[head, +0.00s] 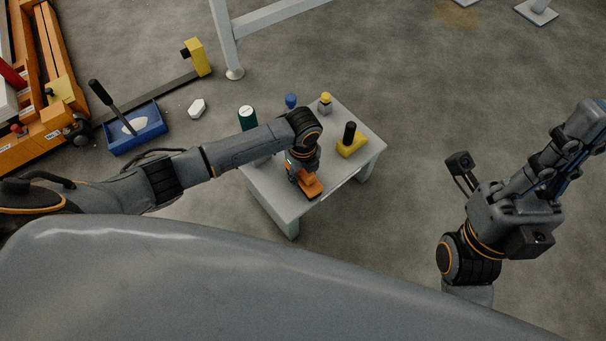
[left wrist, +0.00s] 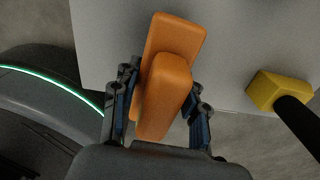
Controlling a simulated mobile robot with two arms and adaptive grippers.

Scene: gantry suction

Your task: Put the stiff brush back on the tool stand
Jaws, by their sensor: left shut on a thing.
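The orange brush (head: 312,188) is at the near side of the small grey tool stand (head: 345,172). It also shows large in the left wrist view (left wrist: 163,85), an orange block with a raised grip; no bristles can be made out. My left gripper (head: 302,174) is shut on its grip, with one finger on each side. The brush is over the stand top; I cannot tell whether it touches it. My right gripper (head: 575,140) is at the far right, away from the stand, and its opening is unclear.
On the stand are a yellow block with black handle (head: 351,146), a yellow-capped bottle (head: 326,103), a blue-topped item (head: 291,101) and a dark green can (head: 248,118). A blue tray (head: 137,129) and white piece (head: 197,107) lie on the floor left. A grey frame leg (head: 228,45) stands behind.

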